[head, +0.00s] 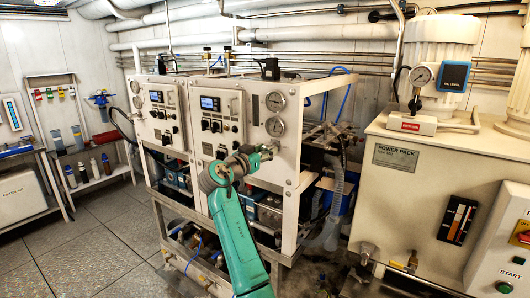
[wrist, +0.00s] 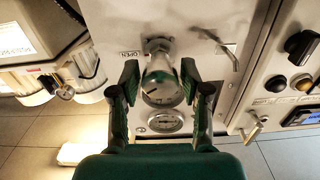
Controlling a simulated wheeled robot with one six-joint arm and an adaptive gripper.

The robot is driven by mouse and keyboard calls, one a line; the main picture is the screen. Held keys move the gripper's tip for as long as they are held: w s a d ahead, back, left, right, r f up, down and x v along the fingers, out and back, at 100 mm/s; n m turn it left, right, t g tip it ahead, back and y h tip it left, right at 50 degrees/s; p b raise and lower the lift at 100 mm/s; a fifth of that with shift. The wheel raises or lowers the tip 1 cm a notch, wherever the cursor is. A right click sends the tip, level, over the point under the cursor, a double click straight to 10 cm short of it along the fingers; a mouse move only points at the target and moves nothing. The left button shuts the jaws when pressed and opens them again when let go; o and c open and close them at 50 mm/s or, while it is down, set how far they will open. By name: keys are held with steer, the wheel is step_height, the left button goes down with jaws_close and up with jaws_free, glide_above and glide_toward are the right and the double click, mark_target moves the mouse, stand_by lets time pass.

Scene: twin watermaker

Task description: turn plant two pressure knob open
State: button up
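The pressure knob (wrist: 160,75) is a silver, round-bodied knob on a pale panel in the wrist view, with a dark mark on its near face. A label reading OPEN (wrist: 130,54) is on the panel just left of it. My gripper (wrist: 160,80) has one finger on each side of the knob, with the fingertips very close to its sides. I cannot tell whether they touch it. In the head view my gripper (head: 268,150) is at the right-hand white panel (head: 287,133), below two round gauges (head: 275,101), and the knob is mostly hidden there.
A gauge (wrist: 165,122) lies just below the knob in the wrist view. A bent metal lever (wrist: 228,58) sticks out to its right. In the head view, two control panels with screens (head: 210,103) stand left of my arm. The power pack cabinet (head: 415,195) stands at the right.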

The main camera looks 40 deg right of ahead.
jaws_close()
